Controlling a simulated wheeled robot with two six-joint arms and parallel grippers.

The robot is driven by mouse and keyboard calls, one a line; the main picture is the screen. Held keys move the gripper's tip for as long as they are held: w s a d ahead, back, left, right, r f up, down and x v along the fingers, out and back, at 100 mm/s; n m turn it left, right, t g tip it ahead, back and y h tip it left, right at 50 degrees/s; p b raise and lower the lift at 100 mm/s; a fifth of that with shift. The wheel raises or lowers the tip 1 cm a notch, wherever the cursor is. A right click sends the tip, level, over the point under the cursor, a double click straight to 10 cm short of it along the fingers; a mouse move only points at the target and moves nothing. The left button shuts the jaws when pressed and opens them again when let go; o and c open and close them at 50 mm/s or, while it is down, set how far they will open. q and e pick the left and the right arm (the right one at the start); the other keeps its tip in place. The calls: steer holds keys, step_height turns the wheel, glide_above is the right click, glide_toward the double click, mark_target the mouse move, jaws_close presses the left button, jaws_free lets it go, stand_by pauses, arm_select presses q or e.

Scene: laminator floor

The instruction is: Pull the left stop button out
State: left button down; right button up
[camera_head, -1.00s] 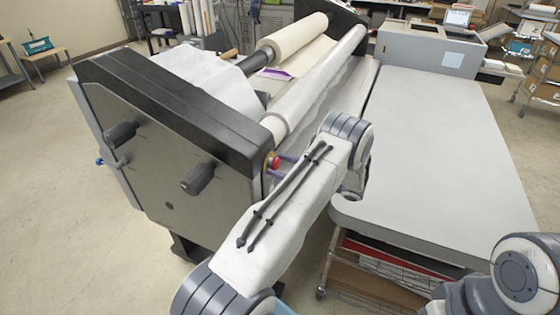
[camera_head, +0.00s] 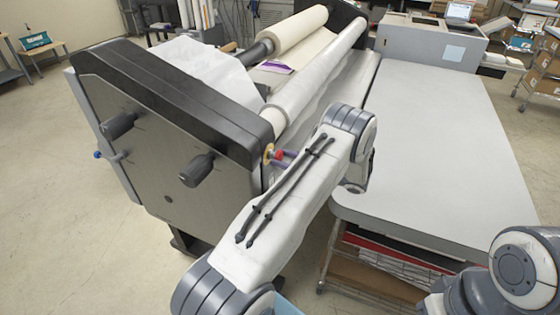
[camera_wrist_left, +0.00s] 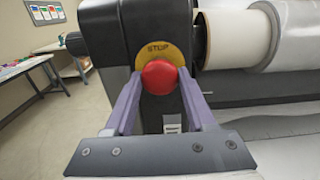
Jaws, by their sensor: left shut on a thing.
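The left stop button is a red round knob (camera_head: 278,155) in front of a yellow ring, on the end of the laminator's black side housing. In the left wrist view the red knob (camera_wrist_left: 161,77) sits at the centre, under a yellow plate (camera_wrist_left: 163,52) marked STOP. My left gripper (camera_wrist_left: 158,98) has one purple finger on each side of the knob and is shut on it. In the head view the left gripper (camera_head: 284,156) is partly hidden behind my forearm. My right gripper is out of view; only a right arm part shows at the lower right.
The laminator's side panel (camera_head: 150,165) has two black handles, left of my arm. A large roll (camera_head: 318,82) runs behind the button. A grey table (camera_head: 440,140) lies right of my left arm, over a shelf of stacked material. Open floor lies at the left.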

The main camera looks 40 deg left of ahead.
arm_select(q)
steer(key=shift+d, duration=0.1)
steer(key=shift+c, duration=2.3)
jaws_free()
steer(key=shift+w+d, duration=0.1)
steer(key=shift+o, duration=1.2)
steer(key=shift+d, duration=0.1)
steer(key=b+v, duration=0.5)
steer(key=v, duration=0.5)
steer(key=shift+d, duration=0.15)
steer(key=shift+r, duration=0.1)
